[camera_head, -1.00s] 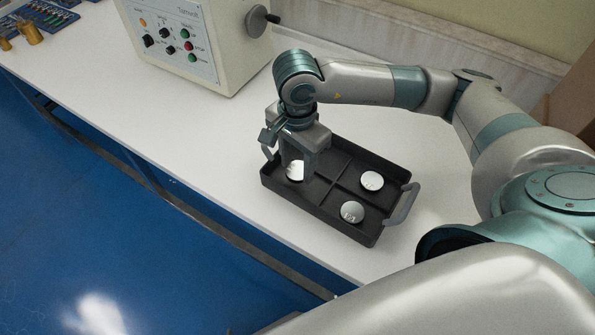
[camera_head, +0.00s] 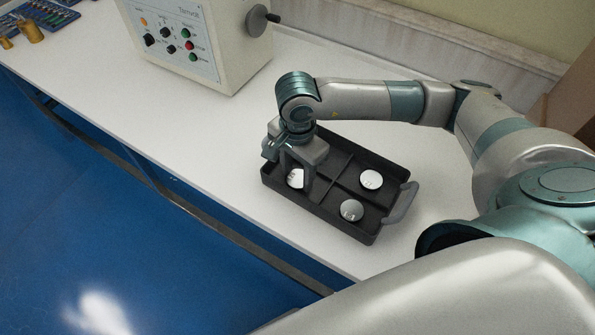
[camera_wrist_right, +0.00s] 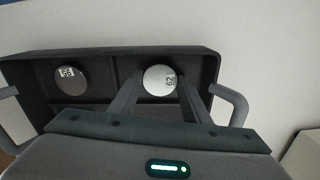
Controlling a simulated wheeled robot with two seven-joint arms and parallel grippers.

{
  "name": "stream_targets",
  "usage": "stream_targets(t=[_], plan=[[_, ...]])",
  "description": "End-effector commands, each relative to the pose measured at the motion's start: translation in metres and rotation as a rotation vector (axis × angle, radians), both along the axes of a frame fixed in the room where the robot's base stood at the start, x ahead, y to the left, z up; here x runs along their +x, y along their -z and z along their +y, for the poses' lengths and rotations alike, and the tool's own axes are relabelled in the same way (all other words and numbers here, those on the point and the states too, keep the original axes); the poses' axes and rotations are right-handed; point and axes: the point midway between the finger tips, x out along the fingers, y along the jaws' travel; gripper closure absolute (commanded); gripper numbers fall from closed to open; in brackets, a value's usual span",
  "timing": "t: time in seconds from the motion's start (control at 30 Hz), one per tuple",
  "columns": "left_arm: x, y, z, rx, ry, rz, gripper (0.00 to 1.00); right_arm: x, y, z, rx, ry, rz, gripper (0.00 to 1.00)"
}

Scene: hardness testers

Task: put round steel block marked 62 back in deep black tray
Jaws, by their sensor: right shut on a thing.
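The round steel block marked 62 (camera_wrist_right: 160,80) is a shiny disc between the fingers of my right gripper (camera_wrist_right: 161,92). It also shows in the head view (camera_head: 295,178), partly hidden by a finger. My right gripper (camera_head: 297,183) points down, shut on the block, inside the left end of the deep black tray (camera_head: 335,225). Whether the block touches the tray floor I cannot tell. The tray has dividers and side handles; it also shows in the wrist view (camera_wrist_right: 100,55). My left gripper is not in view.
Two other round steel blocks lie in the tray's right part, one at the back (camera_head: 371,180) and one at the front (camera_head: 352,210). A hardness tester (camera_head: 215,45) stands behind on the white bench (camera_head: 130,95). Bench space left of the tray is clear.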

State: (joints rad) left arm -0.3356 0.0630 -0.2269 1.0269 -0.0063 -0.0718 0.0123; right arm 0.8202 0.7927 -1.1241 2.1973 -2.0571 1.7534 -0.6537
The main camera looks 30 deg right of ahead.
Motion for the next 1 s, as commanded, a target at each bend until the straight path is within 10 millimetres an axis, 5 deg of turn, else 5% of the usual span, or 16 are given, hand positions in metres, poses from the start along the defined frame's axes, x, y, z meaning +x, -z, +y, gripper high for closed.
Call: stream_targets(t=[0.07,0.1,0.2,0.77,1.0], plan=[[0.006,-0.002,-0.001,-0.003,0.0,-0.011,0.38,0.0,0.002,0.0,0.0,0.0,-0.001,0.93],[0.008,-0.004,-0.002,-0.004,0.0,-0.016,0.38,0.0,0.002,0.0,0.0,0.0,0.0,0.55],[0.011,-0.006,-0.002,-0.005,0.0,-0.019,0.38,0.0,0.001,0.0,0.0,0.0,0.0,0.38],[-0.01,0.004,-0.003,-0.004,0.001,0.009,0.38,0.001,-0.01,0.0,0.0,0.0,-0.003,0.38],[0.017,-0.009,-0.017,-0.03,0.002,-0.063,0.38,0.001,-0.047,0.0,0.001,-0.002,-0.006,0.38]])
